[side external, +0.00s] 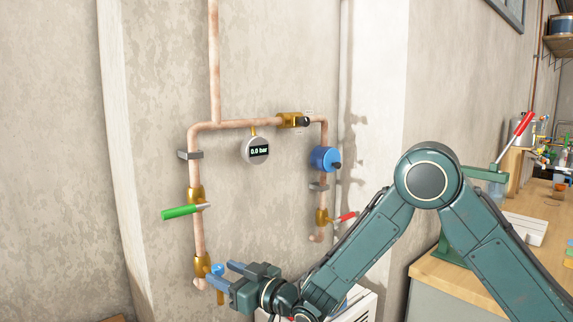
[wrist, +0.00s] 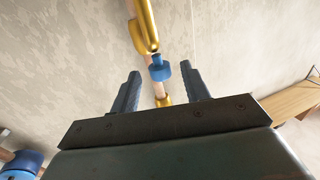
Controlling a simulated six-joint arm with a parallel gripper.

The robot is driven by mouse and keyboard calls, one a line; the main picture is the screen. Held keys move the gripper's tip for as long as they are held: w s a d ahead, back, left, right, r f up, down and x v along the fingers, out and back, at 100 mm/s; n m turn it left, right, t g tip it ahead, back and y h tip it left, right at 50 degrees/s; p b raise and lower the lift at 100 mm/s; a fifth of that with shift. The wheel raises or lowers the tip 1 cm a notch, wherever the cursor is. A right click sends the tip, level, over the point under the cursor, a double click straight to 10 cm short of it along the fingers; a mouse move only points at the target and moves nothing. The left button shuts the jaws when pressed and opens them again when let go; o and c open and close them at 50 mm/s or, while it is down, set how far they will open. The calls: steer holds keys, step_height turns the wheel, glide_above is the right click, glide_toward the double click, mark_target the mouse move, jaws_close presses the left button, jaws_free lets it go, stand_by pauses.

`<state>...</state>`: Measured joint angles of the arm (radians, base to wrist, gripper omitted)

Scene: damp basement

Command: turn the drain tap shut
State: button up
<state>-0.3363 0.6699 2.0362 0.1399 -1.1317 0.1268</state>
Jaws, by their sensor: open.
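The brass drain tap (side external: 202,265) sits low on the left copper pipe and has a small blue handle (side external: 217,269). A brass outlet (side external: 220,297) hangs below the handle. My gripper (side external: 223,275) is open in front of the tap, coming from the right. In the wrist view, the blue handle (wrist: 160,72) appears between the two fingertips (wrist: 160,75), with a gap on each side. I cannot tell from these views how far the fingers reach past it. Brass parts show above and below the handle in the wrist view.
A green lever (side external: 182,212) sticks out left, above the tap. A round gauge (side external: 257,150) reads 0.0 bar. A blue round unit (side external: 325,159) and a red lever (side external: 347,217) are on the right pipe. A wooden bench (side external: 540,220) stands at the right.

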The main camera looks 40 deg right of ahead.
steer(key=shift+v, duration=2.25)
steer(key=s+d+r+m+g+h, duration=0.3)
steer(key=s+d+r+g+h, duration=0.2)
steer(key=s+d+r, duration=0.6)
steer(key=s+d+f+g, duration=0.1)
steer(key=s+d+g, duration=0.2)
steer(key=s, duration=0.9)
steer(key=s+d+f+g, duration=0.1)
steer(key=s+d+g, duration=0.2)
steer(key=s, duration=1)
steer(key=shift+f+g, duration=0.25)
steer(key=shift+g, duration=0.15)
steer(key=shift+c, duration=0.7)
